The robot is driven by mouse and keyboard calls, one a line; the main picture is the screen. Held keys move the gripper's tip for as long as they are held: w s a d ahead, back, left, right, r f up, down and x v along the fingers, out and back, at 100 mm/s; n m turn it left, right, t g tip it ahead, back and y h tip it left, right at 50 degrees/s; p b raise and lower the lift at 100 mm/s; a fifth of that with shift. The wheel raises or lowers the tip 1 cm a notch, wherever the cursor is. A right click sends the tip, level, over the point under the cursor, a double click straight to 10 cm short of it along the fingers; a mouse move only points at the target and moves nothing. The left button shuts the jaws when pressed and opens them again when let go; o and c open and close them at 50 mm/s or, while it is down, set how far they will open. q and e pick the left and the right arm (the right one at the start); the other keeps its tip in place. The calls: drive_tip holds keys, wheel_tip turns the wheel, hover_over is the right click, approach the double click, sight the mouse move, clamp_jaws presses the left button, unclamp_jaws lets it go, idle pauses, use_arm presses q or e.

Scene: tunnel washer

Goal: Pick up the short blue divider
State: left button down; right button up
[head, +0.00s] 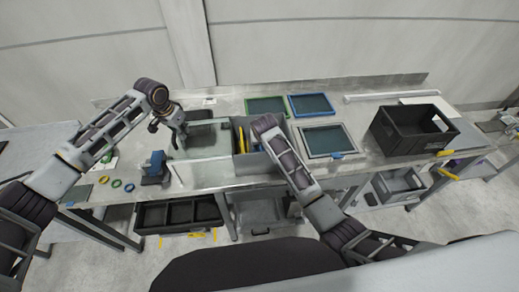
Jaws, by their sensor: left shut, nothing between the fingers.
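A grey open box (258,163) stands on the metal bench near the middle, with upright yellow strips (242,139) in it. I cannot clearly pick out a short blue divider; part of the box is hidden behind my right arm. My left gripper (177,141) points down over the left part of the bench, left of the box. It is shut and empty, apart from the box. My right arm reaches up from the lower right to the box's right side; its gripper does not show.
A blue item (155,164) stands at the bench's front left, beside small coloured rings (116,184). Green (266,106), blue (311,105) and grey (327,140) framed panels lie right of the box. A black crate (405,139) stands farther right. A dark drawer (178,214) is below.

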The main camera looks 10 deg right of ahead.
drive_tip(key=shift+f, duration=0.15)
idle(0.4)
clamp_jaws()
